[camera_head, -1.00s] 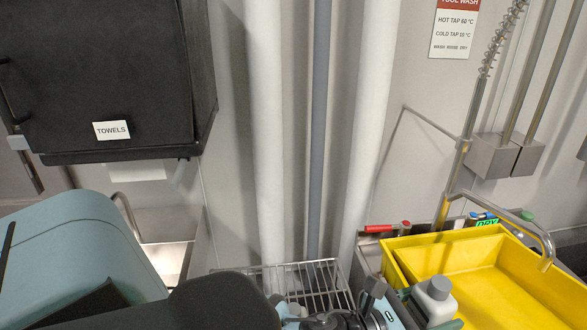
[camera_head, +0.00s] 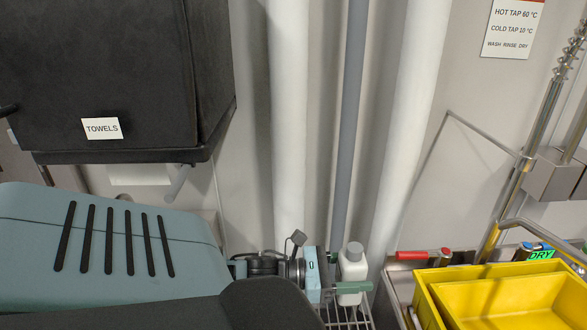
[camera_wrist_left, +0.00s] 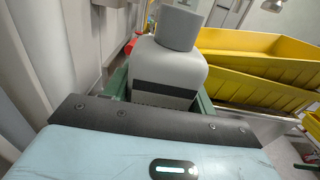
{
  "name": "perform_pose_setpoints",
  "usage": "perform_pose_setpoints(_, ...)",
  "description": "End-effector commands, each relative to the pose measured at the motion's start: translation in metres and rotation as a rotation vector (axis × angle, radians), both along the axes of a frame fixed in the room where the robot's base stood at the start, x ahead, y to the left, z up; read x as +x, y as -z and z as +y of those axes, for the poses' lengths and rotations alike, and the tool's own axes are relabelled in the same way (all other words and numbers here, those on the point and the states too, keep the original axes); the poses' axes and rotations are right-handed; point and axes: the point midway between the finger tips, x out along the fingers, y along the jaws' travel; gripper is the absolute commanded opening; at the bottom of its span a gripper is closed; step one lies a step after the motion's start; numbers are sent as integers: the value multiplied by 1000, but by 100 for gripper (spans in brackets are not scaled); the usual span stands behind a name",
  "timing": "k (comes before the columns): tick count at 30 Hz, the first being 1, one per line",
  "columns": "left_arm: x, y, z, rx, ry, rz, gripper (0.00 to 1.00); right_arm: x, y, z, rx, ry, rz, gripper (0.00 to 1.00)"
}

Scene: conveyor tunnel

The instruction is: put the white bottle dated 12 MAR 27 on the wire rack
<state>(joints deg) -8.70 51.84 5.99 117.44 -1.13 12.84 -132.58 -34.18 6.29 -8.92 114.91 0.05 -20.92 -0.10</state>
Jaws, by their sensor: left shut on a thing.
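The white bottle (camera_head: 352,268) has a grey cap and stands roughly upright in my left gripper (camera_head: 351,287). In the left wrist view the bottle (camera_wrist_left: 165,72) shows a dark band, and the green fingers of my left gripper (camera_wrist_left: 160,98) are on either side of it. No date can be read on it. The wire rack (camera_head: 346,318) shows at the bottom edge, below and around the bottle in the picture. The bottle's base is near the rack's bars, and I cannot tell if it touches them. My right gripper is not in view.
White pipes (camera_head: 405,120) rise behind the rack. A black towel box (camera_head: 110,80) hangs at upper left.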

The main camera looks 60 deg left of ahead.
Motion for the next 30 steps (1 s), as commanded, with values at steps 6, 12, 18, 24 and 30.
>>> perform_pose_setpoints(6,0,3,1,-1,-2,-4,15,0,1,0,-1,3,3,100)
perform_pose_setpoints(12,0,36,1,-3,-4,-1,15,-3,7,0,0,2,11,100)
perform_pose_setpoints(18,0,59,1,-2,-2,-4,15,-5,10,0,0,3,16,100)
perform_pose_setpoints(24,0,62,1,0,-1,-4,15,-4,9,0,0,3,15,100)
perform_pose_setpoints(30,0,79,1,-2,-3,-2,15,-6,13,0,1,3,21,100)
